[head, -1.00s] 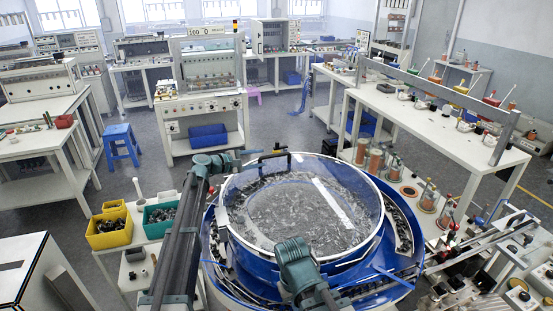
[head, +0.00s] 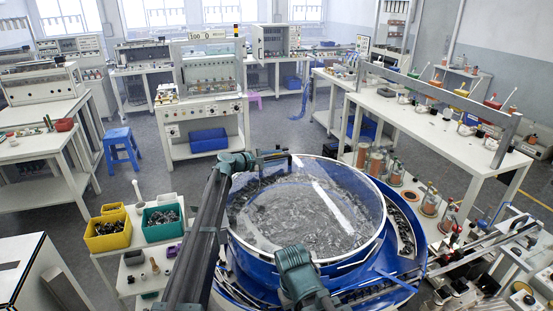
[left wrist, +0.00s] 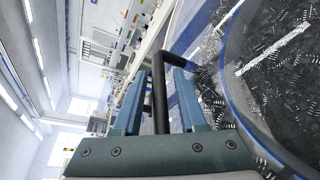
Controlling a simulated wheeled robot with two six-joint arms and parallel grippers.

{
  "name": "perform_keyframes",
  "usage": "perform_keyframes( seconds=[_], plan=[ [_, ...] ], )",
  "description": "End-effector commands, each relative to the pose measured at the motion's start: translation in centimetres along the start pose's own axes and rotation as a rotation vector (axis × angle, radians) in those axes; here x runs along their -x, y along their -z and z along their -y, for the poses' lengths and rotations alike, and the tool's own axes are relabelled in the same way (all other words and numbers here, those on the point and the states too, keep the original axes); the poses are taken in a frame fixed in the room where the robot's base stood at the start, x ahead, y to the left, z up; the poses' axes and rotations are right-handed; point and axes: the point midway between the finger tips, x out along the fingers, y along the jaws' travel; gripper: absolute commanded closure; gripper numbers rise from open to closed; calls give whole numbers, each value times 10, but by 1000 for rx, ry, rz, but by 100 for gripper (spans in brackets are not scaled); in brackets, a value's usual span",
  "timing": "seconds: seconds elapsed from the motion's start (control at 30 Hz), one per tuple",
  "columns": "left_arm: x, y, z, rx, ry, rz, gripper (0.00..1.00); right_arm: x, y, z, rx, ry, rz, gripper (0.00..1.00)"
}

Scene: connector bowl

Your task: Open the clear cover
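The clear cover (head: 318,215) is a round transparent disc lying shut over the blue bowl (head: 396,270), and dark small connectors show through it. Its black handle (head: 287,158) stands at the far left rim. My left gripper (head: 262,160) is at this handle. In the left wrist view, the black handle (left wrist: 160,97) runs between the two blue fingers of my left gripper (left wrist: 163,85). The fingers stand apart, with gaps showing beside the bar. Part of my right arm is at the front of the bowl, but its gripper is not visible.
A white bench (head: 440,125) with jars stands to the right.

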Motion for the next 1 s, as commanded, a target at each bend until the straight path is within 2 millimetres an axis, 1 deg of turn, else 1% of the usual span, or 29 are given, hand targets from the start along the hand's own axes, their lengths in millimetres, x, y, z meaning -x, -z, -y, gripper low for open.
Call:
perform_keyframes(
  seconds=[0.03,0.2,1.0],
  plan=[
    [0,0,0,0,0,0,70,0,0,0,0,0,0,100],
    [0,0,0,0,0,0,100,0,0,0,0,0,0,100],
    [1,0,0,-1,1,0,100,0,0,0,0,0,0,100]
  ],
)
